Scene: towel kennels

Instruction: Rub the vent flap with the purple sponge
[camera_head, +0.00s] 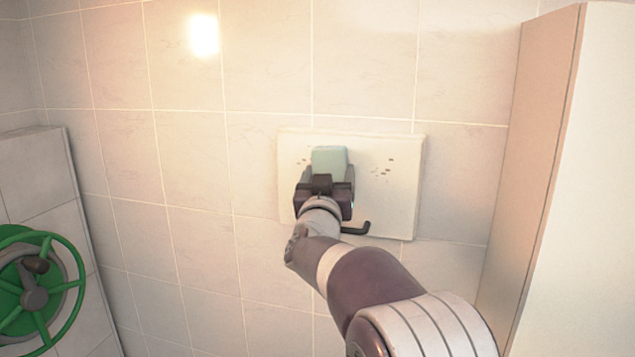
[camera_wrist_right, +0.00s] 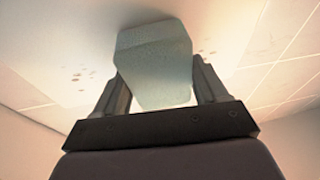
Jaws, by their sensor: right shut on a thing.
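The vent flap (camera_head: 395,205) is a cream square panel on the tiled wall, with dark specks in patches and a dark hooked handle (camera_head: 357,229) at its lower edge. My right gripper (camera_head: 328,178) is in front of the flap's left half. It is shut on a block-shaped sponge (camera_head: 330,157), which looks pale grey-green here rather than purple. In the right wrist view the sponge (camera_wrist_right: 155,60) sits between both fingers, its far end at the specked flap (camera_wrist_right: 45,45). Whether it touches the flap I cannot tell. My left gripper is out of view.
A green handwheel (camera_head: 70,262) is on the tiled block at the lower left. A tall pale cabinet or partition (camera_head: 575,200) stands at the right. The tiled wall (camera_head: 180,165) between the wheel and the flap is bare.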

